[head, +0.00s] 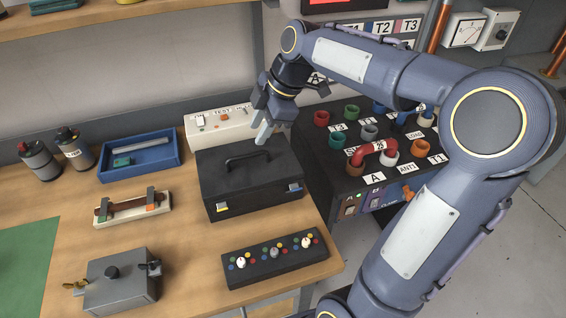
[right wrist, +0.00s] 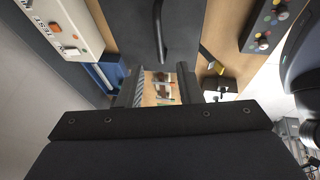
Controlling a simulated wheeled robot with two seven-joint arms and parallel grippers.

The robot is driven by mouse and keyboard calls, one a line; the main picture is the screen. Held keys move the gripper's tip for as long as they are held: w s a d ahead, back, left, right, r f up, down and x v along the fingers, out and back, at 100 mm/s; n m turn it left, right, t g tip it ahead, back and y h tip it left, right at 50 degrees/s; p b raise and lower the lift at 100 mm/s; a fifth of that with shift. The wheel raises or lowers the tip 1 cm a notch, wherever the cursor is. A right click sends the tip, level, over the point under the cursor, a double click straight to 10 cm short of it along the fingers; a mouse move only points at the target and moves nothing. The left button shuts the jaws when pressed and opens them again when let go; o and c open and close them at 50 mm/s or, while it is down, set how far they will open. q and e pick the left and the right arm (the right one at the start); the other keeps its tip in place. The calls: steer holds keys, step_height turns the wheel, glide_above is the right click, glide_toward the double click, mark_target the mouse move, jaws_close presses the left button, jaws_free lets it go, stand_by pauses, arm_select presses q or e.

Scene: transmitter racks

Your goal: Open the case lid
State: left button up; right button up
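The black case (head: 255,184) stands on the wooden bench with its lid (head: 225,172) down. A dark handle (head: 247,157) lies on top of the lid. Two latches, the left (head: 222,208) and the right (head: 294,187), show on the front face. My right gripper (head: 264,132) is above the back right part of the case, pointing down, with nothing seen in it. In the right wrist view its fingers (right wrist: 159,88) stand apart, and the lid (right wrist: 130,25) and handle (right wrist: 159,30) show beyond them. My left gripper is out of view.
A white test box (head: 218,125) stands behind the case. A black knob panel (head: 275,259) lies in front. A blue tray (head: 140,158) and a clamp board (head: 133,207) are left. A dark patch panel with coloured sockets (head: 350,185) stands close right.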

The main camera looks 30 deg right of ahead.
steer(key=s+a+m+t+p, duration=0.1)
steer(key=s+a+m, duration=0.1)
steer(key=s+m, duration=0.6)
steer(key=s, duration=0.3)
steer(key=shift+s+r+m+p, duration=0.15)
steer(key=shift+s+m+p, duration=0.15)
steer(key=shift+s+p, duration=0.1)
